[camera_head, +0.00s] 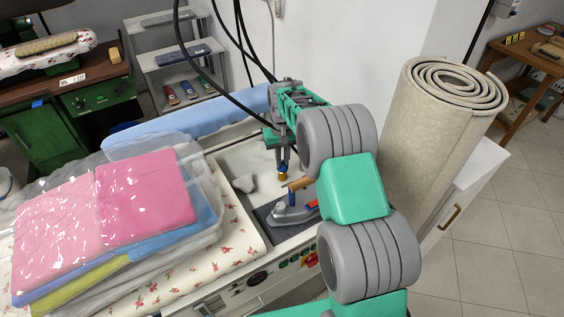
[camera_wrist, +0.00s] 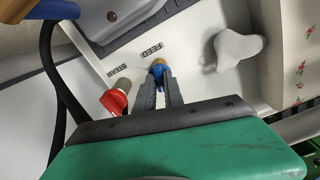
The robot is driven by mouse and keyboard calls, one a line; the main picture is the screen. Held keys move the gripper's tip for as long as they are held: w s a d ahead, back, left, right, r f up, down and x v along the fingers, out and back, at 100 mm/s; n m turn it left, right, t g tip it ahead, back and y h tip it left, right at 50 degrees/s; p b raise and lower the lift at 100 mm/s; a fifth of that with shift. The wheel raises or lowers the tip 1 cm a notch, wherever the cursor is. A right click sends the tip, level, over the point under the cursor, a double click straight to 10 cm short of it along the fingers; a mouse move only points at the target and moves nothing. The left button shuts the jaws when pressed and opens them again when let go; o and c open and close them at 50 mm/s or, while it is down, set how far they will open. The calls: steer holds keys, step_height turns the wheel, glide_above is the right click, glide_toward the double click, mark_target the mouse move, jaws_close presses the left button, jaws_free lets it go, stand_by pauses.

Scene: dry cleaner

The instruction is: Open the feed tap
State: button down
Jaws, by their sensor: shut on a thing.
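The feed tap is a small blue handle on a brass body (camera_wrist: 159,66), beside a label (camera_wrist: 152,48) that appears upside down and seems to read FEED. My gripper (camera_wrist: 160,84) is shut on the blue handle, with its two grey fingers on either side of it. In the head view my gripper (camera_head: 283,160) points down at the tap (camera_head: 283,174) at the back of the ironing unit. The fingers hide part of the handle, so I cannot tell how far it is turned.
A red tap (camera_wrist: 114,101) sits close to my fingers, by another label. An iron (camera_head: 289,214) rests on a dark pad in front. A white rounded piece (camera_wrist: 236,48) lies nearby. Folded packaged clothes (camera_head: 150,190) lie left, and a rolled carpet (camera_head: 430,130) stands right.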

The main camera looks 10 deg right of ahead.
steer(key=m+b, duration=0.1)
steer(key=m, duration=0.2)
steer(key=shift+f+m, duration=0.1)
steer(key=shift+m, duration=0.3)
steer(key=m+b, duration=0.1)
steer(key=m, duration=0.2)
steer(key=shift+m, duration=0.3)
steer(key=m+b, duration=0.1)
steer(key=m, duration=0.2)
steer(key=shift+m, duration=2.2)
steer(key=shift+b, duration=0.3)
steer(key=c, duration=1.4)
jaws_free()
steer(key=shift+c, duration=0.2)
